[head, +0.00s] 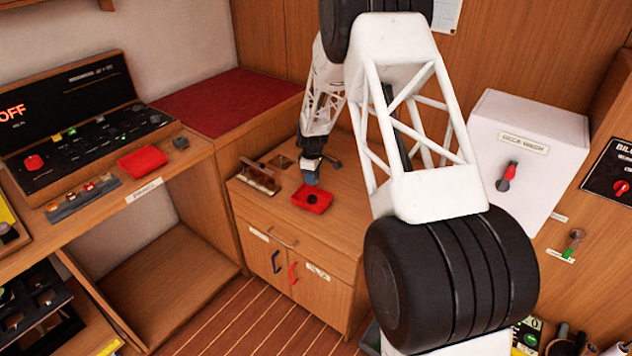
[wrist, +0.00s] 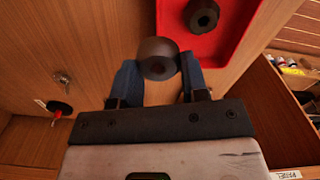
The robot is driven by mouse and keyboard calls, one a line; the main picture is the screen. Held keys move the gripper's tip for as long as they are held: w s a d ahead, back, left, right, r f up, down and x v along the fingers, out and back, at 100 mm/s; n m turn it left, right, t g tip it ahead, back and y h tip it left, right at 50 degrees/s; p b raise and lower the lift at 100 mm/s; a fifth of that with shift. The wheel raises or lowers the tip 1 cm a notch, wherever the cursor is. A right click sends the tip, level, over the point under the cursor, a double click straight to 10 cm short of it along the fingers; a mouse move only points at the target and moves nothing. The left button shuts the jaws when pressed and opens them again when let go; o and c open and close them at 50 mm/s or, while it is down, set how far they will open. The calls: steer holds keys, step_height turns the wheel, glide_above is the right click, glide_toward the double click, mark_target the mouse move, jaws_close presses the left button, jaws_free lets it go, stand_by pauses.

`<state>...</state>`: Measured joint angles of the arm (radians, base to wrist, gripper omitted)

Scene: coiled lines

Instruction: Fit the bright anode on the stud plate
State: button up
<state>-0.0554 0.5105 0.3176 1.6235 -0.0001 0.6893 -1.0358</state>
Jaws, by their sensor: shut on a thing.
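In the head view my gripper (head: 311,172) is above the wooden counter, just behind a red tray (head: 325,203); the held anode is not clear there. A dark ring-shaped piece (wrist: 203,16) with a central hole lies in the red tray (wrist: 172,20). It also shows in the head view (head: 312,198). I cannot make out the stud plate for certain.
A wooden rack (head: 260,180) stands on the counter left of the tray. A second red tray (head: 142,162) and a control panel (head: 80,120) are on the left desk. A white box (head: 525,150) is on the right wall. The counter's front right is clear.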

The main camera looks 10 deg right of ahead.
steer(key=w+a+r, duration=0.1)
steer(key=w+a, duration=0.2)
steer(key=w, duration=0.4)
steer(key=w+a+r, duration=0.1)
steer(key=w+a, duration=0.3)
steer(key=w, duration=0.3)
steer(key=w+a+r+n, duration=0.1)
steer(key=w+a, duration=0.3)
steer(key=w, duration=0.3)
steer(key=shift+r, duration=0.2)
steer(key=shift+f, duration=0.2)
glide_above(280, 161)
steer(key=shift+w+f, duration=0.1)
steer(key=shift+f, duration=2.05)
steer(key=shift+f, duration=1.85)
steer(key=o, duration=1.1)
steer(key=shift+r, duration=2.95)
